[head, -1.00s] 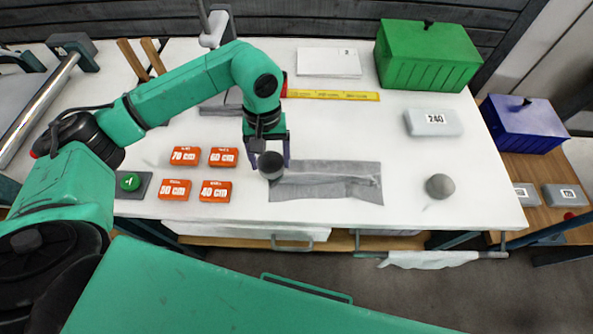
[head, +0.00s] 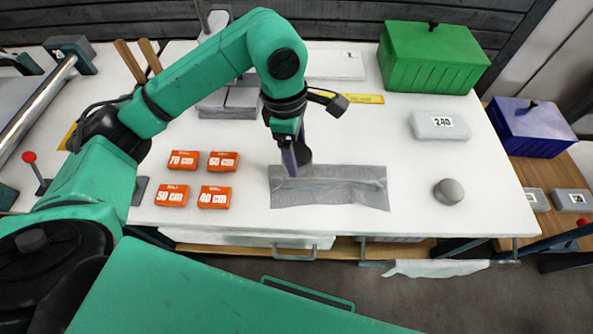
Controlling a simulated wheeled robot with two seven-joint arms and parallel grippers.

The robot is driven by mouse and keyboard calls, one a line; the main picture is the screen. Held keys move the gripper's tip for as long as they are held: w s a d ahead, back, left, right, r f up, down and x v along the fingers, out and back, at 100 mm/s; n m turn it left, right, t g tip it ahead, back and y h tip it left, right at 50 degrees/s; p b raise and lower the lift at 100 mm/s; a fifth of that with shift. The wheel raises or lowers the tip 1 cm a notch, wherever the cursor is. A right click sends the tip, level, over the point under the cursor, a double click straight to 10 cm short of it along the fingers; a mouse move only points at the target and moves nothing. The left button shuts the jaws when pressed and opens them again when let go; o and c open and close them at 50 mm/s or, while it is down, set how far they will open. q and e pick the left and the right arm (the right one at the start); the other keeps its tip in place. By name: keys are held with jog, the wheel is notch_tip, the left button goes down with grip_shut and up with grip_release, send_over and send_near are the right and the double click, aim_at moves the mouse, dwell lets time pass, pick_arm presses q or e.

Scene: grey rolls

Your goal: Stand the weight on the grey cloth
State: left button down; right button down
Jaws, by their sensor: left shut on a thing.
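The grey cloth (head: 345,187) lies flat on the white table near its front edge, with creases along it. My left gripper (head: 296,160) is over the back left part of the cloth, fingers pointing down. My right gripper is not in view.
Orange labelled blocks (head: 213,197) stand left of the cloth. A grey round lump (head: 448,191) sits to its right. A pale block marked 240 (head: 440,125) and a green box (head: 432,58) are farther back. White table between cloth and lump is clear.

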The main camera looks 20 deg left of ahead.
pick_arm(q)
notch_tip(320, 180, down, 8)
jog(key=shift+f+p, duration=0.1)
jog(key=shift+p, duration=0.35)
jog(key=shift+f+b, duration=0.55)
jog(key=shift+b, duration=0.25)
